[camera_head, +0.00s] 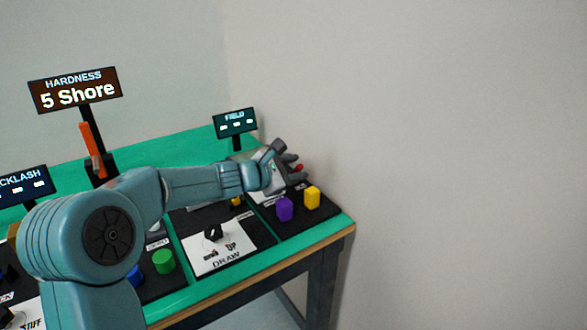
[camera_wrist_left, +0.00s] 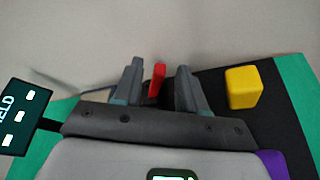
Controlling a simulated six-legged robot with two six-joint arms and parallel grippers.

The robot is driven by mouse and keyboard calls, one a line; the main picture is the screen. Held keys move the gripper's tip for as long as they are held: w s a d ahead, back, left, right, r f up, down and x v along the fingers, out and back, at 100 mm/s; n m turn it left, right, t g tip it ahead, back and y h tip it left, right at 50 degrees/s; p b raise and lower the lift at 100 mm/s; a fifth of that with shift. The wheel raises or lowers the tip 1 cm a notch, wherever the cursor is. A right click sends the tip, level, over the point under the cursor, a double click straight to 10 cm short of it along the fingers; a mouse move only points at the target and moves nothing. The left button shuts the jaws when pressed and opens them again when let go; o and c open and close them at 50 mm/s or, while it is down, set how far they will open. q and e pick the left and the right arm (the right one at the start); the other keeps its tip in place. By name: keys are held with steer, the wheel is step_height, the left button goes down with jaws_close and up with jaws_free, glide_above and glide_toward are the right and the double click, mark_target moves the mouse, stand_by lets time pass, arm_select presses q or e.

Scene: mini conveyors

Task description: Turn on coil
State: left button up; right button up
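My left gripper (camera_head: 290,160) reaches over the right end of the green table, beside the small FIELD sign (camera_head: 235,121). In the left wrist view, its two grey fingers (camera_wrist_left: 157,80) are apart. A small red upright piece (camera_wrist_left: 156,81) shows in the gap between them, with space on both sides. I cannot tell if it is fully between the fingers or just beyond them. In the head view the red piece (camera_head: 299,167) shows at the fingertips. No part is labelled coil; the gripper hides much of this station. My right gripper is not in view.
A yellow block (camera_head: 312,197) and a purple block (camera_head: 285,209) stand on the black mat near the gripper. A DRAW panel (camera_head: 222,252) and a green cylinder (camera_head: 163,261) lie further left. The HARDNESS sign (camera_head: 76,90) stands at the back left. A wall is behind.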

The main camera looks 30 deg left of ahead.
arm_select(q)
steer(key=p+v, duration=0.1)
steer(key=v, duration=1.5)
steer(key=shift+s+r, duration=0.1)
steer(key=shift+s, duration=0.05)
steer(key=d+f+m+g+h+p, duration=0.1)
steer(key=d+f+m+g+p, duration=0.1)
steer(key=d+m+g+p, duration=1.1)
steer(key=w+a+r+m+t+y+p, duration=0.35)
steer(key=w+r+m+t+y, duration=0.4)
steer(key=m, duration=1.25)
steer(key=shift+g, duration=0.85)
steer(key=x, duration=1)
steer(key=a+r+p+x, duration=0.1)
steer(key=x, duration=0.4)
steer(key=shift+w+a, duration=0.1)
steer(key=shift+w, duration=0.2)
